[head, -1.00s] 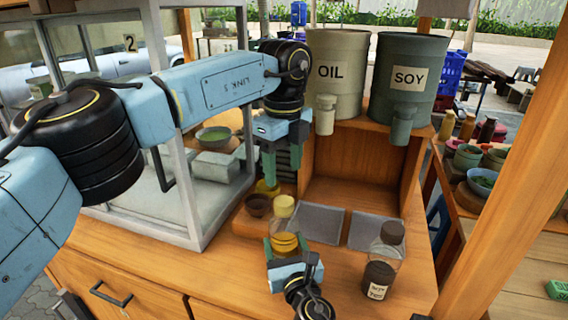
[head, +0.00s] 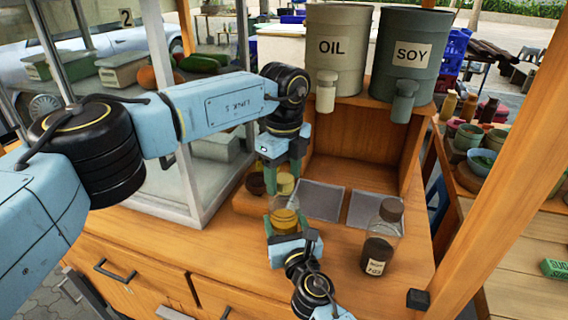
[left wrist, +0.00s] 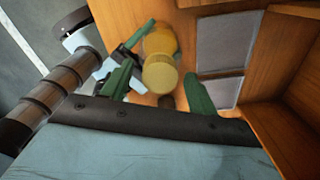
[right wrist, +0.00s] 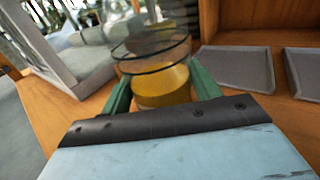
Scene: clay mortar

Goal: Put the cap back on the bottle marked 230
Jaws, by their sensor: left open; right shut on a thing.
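A clear bottle with yellow liquid (head: 285,218) stands upright between the fingers of my right gripper (head: 285,228), which is shut on it. The bottle also shows in the right wrist view (right wrist: 160,82). No label on it is visible. A round pale yellow cap (head: 285,183) is at the bottle's top; I cannot tell how it sits. My left gripper (head: 281,181) is open and points down over the bottle. In the left wrist view the cap (left wrist: 160,79) lies between its spread fingers.
A dark bottle with a brown cap (head: 380,240) stands at right; its label is too small to read surely. Two grey trays (head: 320,200) lie behind. Oil (head: 335,50) and soy (head: 400,55) containers stand on the shelf. A glass case is at left.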

